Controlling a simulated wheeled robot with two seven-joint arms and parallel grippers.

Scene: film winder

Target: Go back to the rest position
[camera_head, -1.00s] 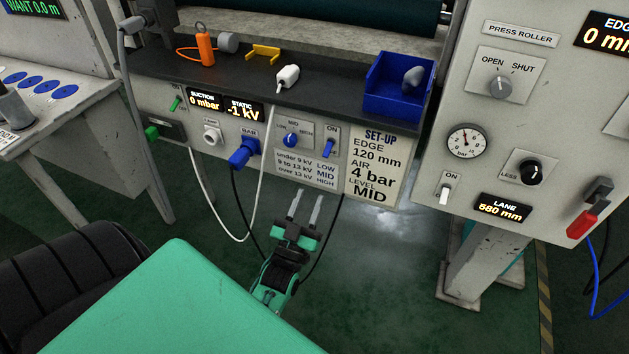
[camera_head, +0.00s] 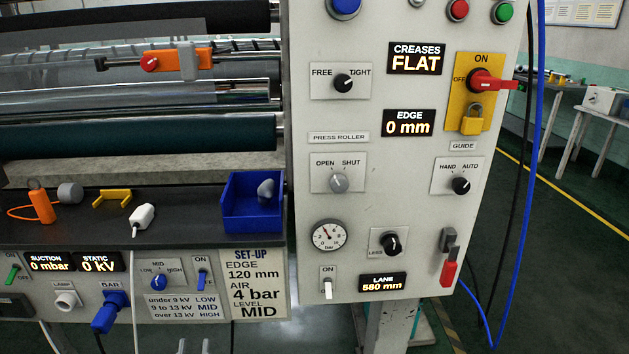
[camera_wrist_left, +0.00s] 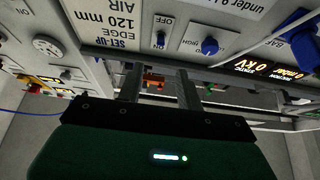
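My left gripper (camera_head: 193,346) shows only as two pale fingertips at the bottom edge of the head view. The panel carries a blue knob (camera_head: 158,282), a blue switch (camera_head: 202,280) and the blue BAR plug (camera_head: 108,313). The STATIC display (camera_head: 99,263) reads 0 kV. My right gripper is not in view.
A black shelf holds an orange tool (camera_head: 41,205), a yellow bracket (camera_head: 113,197), a white plug (camera_head: 142,217) and a blue bin (camera_head: 240,228). The tall control panel (camera_head: 375,170) stands to the right. A white cable (camera_head: 134,300) hangs in front.

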